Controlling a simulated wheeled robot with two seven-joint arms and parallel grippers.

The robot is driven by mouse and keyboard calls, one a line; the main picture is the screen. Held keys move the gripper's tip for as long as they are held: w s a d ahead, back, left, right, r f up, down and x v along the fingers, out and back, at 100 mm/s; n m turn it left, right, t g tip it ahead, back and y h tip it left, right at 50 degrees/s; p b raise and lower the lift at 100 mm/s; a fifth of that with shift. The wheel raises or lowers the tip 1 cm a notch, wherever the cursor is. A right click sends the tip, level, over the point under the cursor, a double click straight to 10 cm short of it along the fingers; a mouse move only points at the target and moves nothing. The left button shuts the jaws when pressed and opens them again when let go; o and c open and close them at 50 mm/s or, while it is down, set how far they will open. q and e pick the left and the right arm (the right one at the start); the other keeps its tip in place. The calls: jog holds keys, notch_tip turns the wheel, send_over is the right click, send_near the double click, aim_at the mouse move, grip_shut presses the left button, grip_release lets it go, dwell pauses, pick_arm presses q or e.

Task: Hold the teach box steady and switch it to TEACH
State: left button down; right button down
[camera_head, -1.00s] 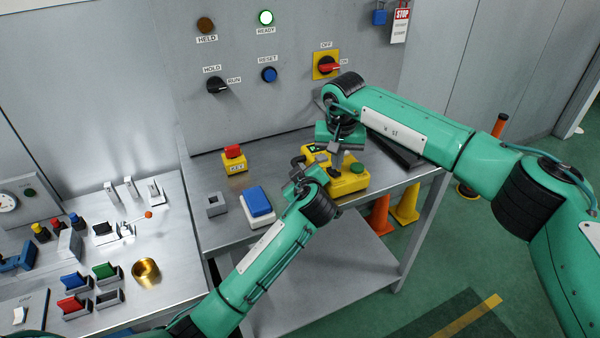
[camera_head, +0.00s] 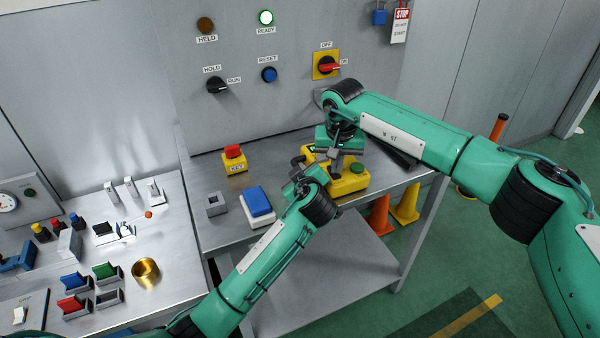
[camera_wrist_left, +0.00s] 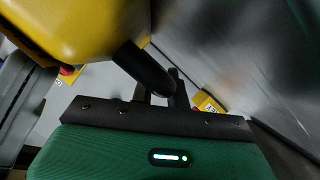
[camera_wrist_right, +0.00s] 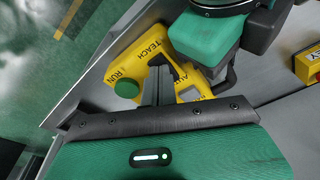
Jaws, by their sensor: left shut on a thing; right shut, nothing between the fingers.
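The yellow teach box (camera_head: 350,183) lies on the steel bench, partly hidden by both grippers. It has a green button (camera_wrist_right: 127,88) and the printed words TEACH and RUN. My left gripper (camera_head: 298,172) is shut on the box's black handle (camera_wrist_left: 145,70) at its left side; the handle also shows in the right wrist view (camera_wrist_right: 231,78). My right gripper (camera_head: 337,158) is shut and empty, pointing down over the top of the box.
A yellow KEY box with a red top (camera_head: 234,158), a blue-topped block (camera_head: 257,203) and a small grey socket (camera_head: 216,204) stand left of the box. The upright panel (camera_head: 290,110) rises behind. A side table (camera_head: 190,285) with several switches is at the left.

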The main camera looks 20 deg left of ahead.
notch_tip(320, 180, up, 7)
dwell(0.8)
pick_arm(q)
jog(key=c, duration=1.3)
grip_release()
jog(key=shift+s, duration=0.1)
